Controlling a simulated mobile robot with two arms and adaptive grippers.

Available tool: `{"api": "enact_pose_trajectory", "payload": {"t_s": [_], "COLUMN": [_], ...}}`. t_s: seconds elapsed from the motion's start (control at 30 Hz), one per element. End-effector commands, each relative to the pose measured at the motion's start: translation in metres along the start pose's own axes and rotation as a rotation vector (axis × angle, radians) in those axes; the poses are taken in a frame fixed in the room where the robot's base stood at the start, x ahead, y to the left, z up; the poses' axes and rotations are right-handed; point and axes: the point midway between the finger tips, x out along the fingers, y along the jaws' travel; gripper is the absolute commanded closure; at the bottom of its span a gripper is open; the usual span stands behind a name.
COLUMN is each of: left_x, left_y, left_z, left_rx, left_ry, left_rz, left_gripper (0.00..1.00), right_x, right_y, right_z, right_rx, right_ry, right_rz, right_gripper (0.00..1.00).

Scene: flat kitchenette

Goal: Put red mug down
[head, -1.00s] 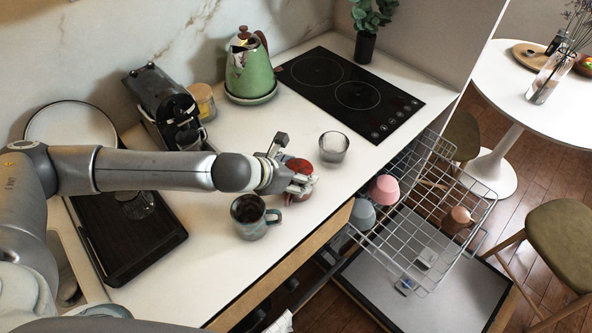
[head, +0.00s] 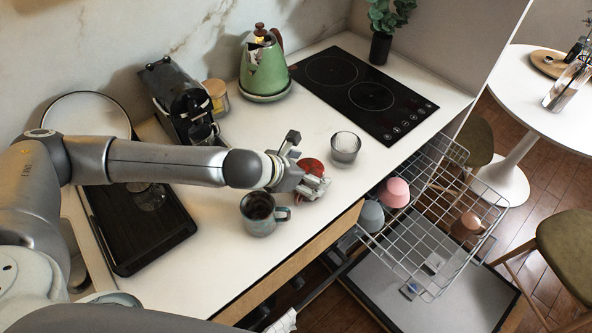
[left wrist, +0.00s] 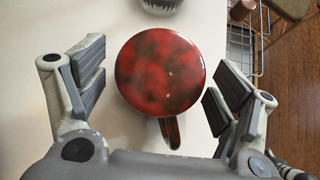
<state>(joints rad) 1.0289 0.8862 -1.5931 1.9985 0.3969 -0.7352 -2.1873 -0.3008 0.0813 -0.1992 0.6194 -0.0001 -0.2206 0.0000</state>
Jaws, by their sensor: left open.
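The red mug (head: 313,166) stands on the white counter, mostly hidden by my left gripper in the head view. In the left wrist view the mug (left wrist: 160,70) shows a closed, round, mottled red face towards the camera, so it appears upside down, with its handle pointing down the picture. My left gripper (head: 305,164) is open, its fingers on either side of the mug. In the left wrist view gaps show between the mug and both fingers of the gripper (left wrist: 158,85).
A pulled-out dishwasher rack (head: 432,213) holds several cups beyond the counter edge. A green kettle (head: 265,68), coffee machine (head: 180,100) and hob (head: 365,90) are behind.

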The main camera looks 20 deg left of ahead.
Motion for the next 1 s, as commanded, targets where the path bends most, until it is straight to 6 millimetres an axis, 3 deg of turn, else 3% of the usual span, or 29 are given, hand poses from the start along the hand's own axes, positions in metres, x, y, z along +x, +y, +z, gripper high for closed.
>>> {"api": "enact_pose_trajectory", "payload": {"t_s": [0.6,0.8,1.0], "left_x": [-0.103,-0.116,-0.118], "left_y": [0.001,0.0,0.0], "left_z": [0.0,0.0,0.0], "left_rx": [-0.001,0.001,0.001], "left_ry": [-0.001,0.0,0.0], "left_rz": [0.002,0.001,0.001], "left_gripper": [0.14,0.14,0.14], "right_x": [0.008,0.008,0.008], "right_y": [-0.003,-0.003,-0.003], "right_z": [0.0,-0.001,-0.001], "right_rx": [0.0,0.0,0.0], "right_ry": [0.002,0.002,0.003], "right_rz": [-0.003,-0.003,-0.003], "right_gripper": [0.11,0.11,0.11]}}
